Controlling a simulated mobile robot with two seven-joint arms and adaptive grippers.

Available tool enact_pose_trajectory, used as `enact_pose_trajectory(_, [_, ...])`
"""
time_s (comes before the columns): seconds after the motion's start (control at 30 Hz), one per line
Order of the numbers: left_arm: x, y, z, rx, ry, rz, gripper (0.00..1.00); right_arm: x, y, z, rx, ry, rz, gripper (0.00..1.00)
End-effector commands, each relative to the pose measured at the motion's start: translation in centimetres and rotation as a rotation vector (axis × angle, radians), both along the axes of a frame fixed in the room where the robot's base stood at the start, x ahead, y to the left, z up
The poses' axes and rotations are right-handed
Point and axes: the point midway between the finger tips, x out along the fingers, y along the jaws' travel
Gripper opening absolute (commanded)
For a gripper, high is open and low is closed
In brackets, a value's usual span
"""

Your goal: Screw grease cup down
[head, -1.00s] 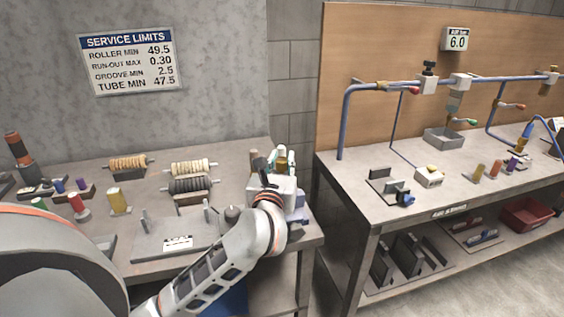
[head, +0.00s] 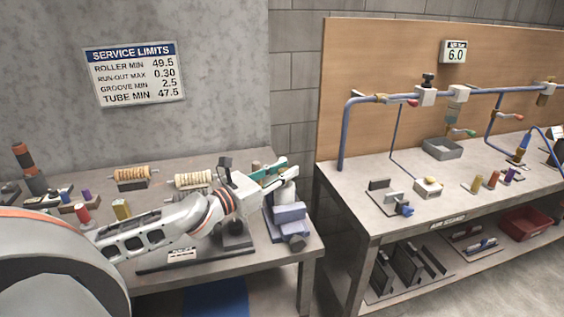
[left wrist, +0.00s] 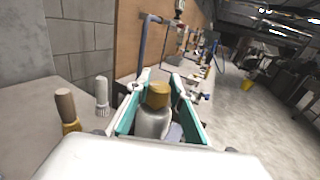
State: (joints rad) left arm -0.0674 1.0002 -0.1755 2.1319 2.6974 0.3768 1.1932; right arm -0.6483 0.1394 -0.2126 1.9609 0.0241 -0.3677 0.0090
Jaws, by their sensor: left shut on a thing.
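A silver cylinder with a brass-coloured top (left wrist: 155,117), which looks like the grease cup, stands between the teal-lined fingers of my left gripper (left wrist: 162,82). In the head view my left gripper (head: 284,171) is at the right end of the left bench, shut on this pale cup (head: 287,190). The cup appears upright above a blue-grey fixture (head: 289,213). Whether its lower end is seated in the fixture cannot be told. My right gripper is not in view.
The left bench carries ribbed rollers (head: 131,174) and several small coloured cylinders. Two small cylinders, one tan-topped (left wrist: 66,108) and one pale (left wrist: 102,95), stand left of the gripper. A gap separates this bench from the pipework bench (head: 350,190).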

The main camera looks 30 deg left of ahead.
Motion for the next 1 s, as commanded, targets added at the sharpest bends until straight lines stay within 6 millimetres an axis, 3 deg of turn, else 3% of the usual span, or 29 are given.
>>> enact_pose_trajectory(0.03, [0.0,0.3,0.4,0.009,0.007,-0.024,0.00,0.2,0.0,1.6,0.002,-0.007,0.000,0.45])
enact_pose_trajectory(0.17, [-0.1,0.1,-0.5,0.009,0.013,-0.099,0.00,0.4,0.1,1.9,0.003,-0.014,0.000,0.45])
enact_pose_trajectory(1.0, [0.1,0.1,-1.0,0.005,0.014,-0.707,0.00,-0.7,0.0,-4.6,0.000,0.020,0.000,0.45])
